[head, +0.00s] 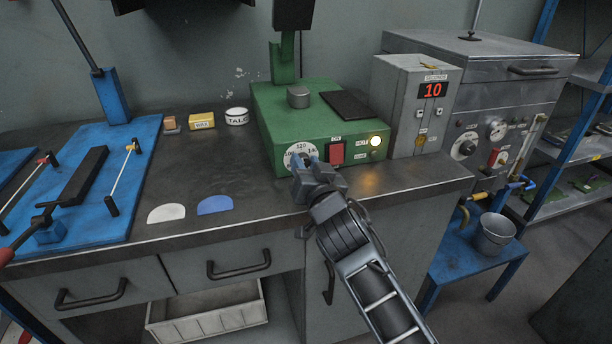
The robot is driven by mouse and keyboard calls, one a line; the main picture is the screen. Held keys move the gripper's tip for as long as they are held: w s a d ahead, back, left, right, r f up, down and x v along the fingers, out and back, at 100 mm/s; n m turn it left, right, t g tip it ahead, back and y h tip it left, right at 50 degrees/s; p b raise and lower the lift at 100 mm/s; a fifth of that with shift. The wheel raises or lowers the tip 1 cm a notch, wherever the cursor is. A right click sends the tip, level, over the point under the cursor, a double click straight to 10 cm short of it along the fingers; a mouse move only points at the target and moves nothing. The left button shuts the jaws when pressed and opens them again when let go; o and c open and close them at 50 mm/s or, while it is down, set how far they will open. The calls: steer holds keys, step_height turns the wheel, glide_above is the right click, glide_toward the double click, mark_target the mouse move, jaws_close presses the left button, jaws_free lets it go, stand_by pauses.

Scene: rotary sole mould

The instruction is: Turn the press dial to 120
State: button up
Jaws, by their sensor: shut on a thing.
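The green press (265,112) stands on the dark bench, with a white round dial (290,150) on its front face. The figure 120 shows at the top of the dial, with 100 to its left and part of another figure to its right. My gripper (307,162) is at the dial and shut on its knob, which it mostly hides. The lower part of the dial and any pointer are hidden, so I cannot tell the setting. Right of the dial are a red switch (337,153) and a lit yellowish lamp (376,141).
A grey box with a red display reading 10 (432,90) stands right of the press. A white half-round piece (166,213) and a blue one (214,205) lie on the bench front left. A blue-based tool (75,180) stands at left. A bucket (496,235) stands lower right.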

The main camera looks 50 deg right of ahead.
steer(key=shift+m+b, duration=0.45)
steer(key=shift+m, duration=0.05)
steer(key=o, duration=1)
steer(key=shift+o, duration=0.2)
steer(key=shift+s, duration=0.1)
steer(key=shift+b+v, duration=0.65)
steer(key=shift+v, duration=3.25)
